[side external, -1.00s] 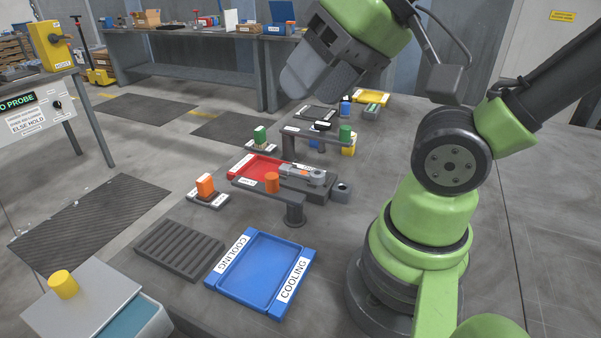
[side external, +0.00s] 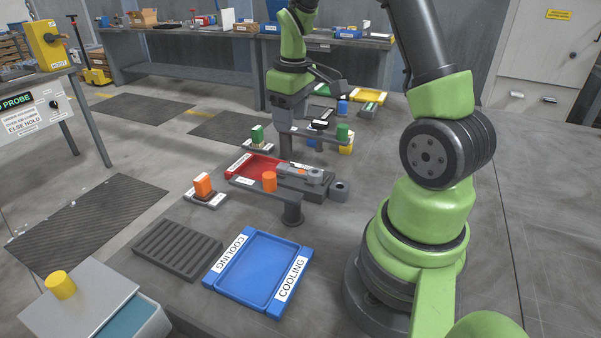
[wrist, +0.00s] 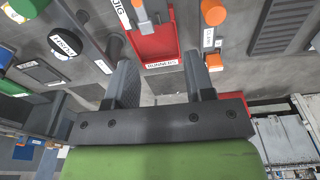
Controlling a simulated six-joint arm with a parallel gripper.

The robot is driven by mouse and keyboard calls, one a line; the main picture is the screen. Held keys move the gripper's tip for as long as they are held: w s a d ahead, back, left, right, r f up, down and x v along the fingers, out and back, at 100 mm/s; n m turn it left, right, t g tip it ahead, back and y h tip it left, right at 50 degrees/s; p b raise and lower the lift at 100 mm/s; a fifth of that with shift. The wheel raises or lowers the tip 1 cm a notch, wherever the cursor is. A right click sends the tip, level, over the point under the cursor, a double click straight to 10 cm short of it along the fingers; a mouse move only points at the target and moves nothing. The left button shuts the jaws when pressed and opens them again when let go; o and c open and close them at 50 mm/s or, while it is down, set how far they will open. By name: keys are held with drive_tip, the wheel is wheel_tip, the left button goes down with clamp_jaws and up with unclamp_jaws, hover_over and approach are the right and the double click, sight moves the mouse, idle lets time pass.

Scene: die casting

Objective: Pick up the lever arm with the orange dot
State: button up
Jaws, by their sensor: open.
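The lever arm with the orange dot (side external: 313,176) appears to be the grey part with a ring-shaped end lying on the dark jig block (side external: 339,191), beside the red tray.
The red RUNNERS tray (side external: 240,167) adjoins the jig. Stands carrying an orange cylinder (side external: 269,181) and a green cylinder (side external: 342,131) rise near it. An orange block (side external: 203,185), dark rack (side external: 178,249) and blue COOLING tray (side external: 262,268) are nearer. Bare table lies right of the jig.

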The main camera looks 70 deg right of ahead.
drive_tip(key=g, duration=0.1)
hover_over(301, 171)
wheel_tip(301, 171, down, 5)
drive_tip(key=f, duration=0.3)
drive_tip(key=shift+s+a+f+n, duration=0.1)
drive_tip(key=shift+a+f+n, duration=0.2)
drive_tip(key=shift+a, duration=0.1)
drive_tip(key=shift+d+f, duration=0.2)
drive_tip(key=shift+f, duration=1.3)
drive_tip(key=shift+d+f, duration=0.15)
drive_tip(key=shift+f, duration=1.3)
clamp_jaws()
